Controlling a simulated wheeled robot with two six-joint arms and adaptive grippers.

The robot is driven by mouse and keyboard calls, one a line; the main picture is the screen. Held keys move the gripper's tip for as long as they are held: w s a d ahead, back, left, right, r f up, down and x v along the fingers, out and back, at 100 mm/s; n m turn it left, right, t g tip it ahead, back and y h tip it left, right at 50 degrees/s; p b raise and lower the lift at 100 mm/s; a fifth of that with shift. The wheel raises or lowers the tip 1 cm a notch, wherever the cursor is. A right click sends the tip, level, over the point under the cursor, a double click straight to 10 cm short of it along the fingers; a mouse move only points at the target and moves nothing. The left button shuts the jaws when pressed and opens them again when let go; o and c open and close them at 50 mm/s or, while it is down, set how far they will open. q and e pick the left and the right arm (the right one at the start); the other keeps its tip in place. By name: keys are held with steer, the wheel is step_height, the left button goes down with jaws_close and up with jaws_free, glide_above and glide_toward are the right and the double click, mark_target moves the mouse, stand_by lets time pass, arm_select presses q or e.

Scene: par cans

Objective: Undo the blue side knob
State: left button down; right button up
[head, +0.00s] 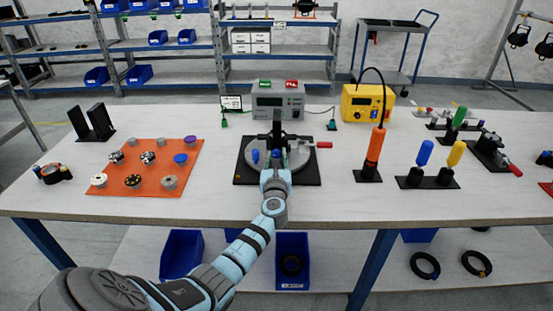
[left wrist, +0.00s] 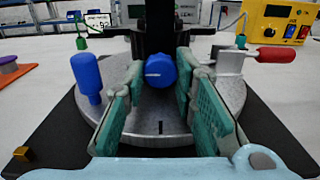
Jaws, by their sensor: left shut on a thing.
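The blue side knob (left wrist: 160,70) has a white line on its face and sits on the front of a dark upright post over a round grey metal plate. My left gripper (left wrist: 159,78) reaches in from the front, with its teal finger pads closed on both sides of this knob. In the head view my left gripper (head: 275,168) covers most of the knob. A second blue piece, an upright blue handle (left wrist: 87,76), stands on the plate to the left, outside the fingers. My right gripper is in neither view.
The fixture's black base (head: 309,177) lies mid-table, with a red-handled clamp (head: 324,145) on its right. An orange mat (head: 120,185) with several knobs is left. An orange driver (head: 375,145) and blue and yellow handled tools stand right. A grey meter box (head: 277,103) is behind.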

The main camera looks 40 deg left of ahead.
arm_select(q)
steer(key=shift+n+b, duration=0.8)
steer(key=shift+n, duration=2.2)
steer(key=c, duration=1.3)
jaws_free()
